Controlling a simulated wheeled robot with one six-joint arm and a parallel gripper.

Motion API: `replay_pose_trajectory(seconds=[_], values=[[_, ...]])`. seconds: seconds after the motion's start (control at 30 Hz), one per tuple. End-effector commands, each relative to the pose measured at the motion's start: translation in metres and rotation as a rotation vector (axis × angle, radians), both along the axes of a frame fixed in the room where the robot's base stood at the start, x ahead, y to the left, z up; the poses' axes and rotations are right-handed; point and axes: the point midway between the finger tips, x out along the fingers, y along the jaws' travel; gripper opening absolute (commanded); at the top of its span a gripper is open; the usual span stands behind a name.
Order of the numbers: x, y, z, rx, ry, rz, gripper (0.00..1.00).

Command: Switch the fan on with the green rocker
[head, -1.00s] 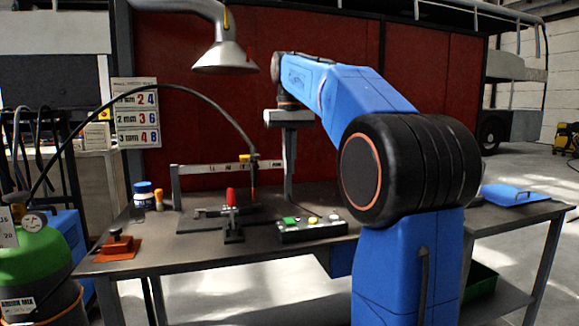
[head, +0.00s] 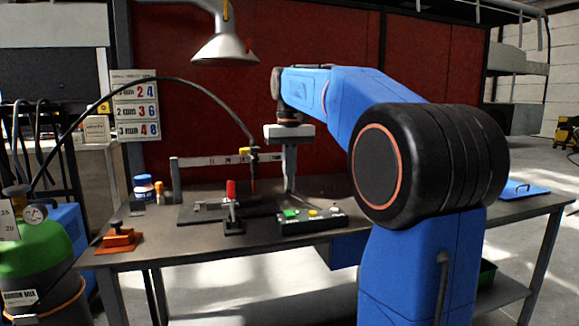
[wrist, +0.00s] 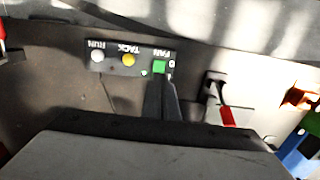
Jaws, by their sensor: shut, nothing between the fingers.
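The green rocker (head: 291,213) sits at the left end of a black control box (head: 312,226) on the bench. In the wrist view the green rocker (wrist: 159,66) is beside the label FAN, which reads upside down. My gripper (head: 289,190) points down, shut and empty, above and behind the box in the head view. In the wrist view its dark fingertips (wrist: 160,80) appear right at the rocker's near edge. I cannot tell whether they touch it. A small pale green dot (wrist: 143,73) shows beside the rocker.
A yellow button (wrist: 128,60) and a white button (wrist: 97,56) share the box. A red-handled clamp (head: 232,205) stands just left of it. An extraction hood (head: 224,48) hangs above the bench.

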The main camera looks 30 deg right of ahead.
Motion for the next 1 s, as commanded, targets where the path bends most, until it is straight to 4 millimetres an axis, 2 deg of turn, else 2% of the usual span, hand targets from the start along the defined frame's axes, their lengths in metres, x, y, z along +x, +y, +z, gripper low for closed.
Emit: replay_pose_trajectory(seconds=[0.2,0.43,0.63,1.0], values=[[-0.001,0.0,-0.039,0.001,0.003,0.0,0.0],[0.0,0.0,-0.067,0.001,0.002,0.0,0.0],[0.0,0.0,-0.076,0.0,0.0,0.0,0.0],[-0.001,0.0,-0.077,-0.001,-0.005,0.0,0.0]])
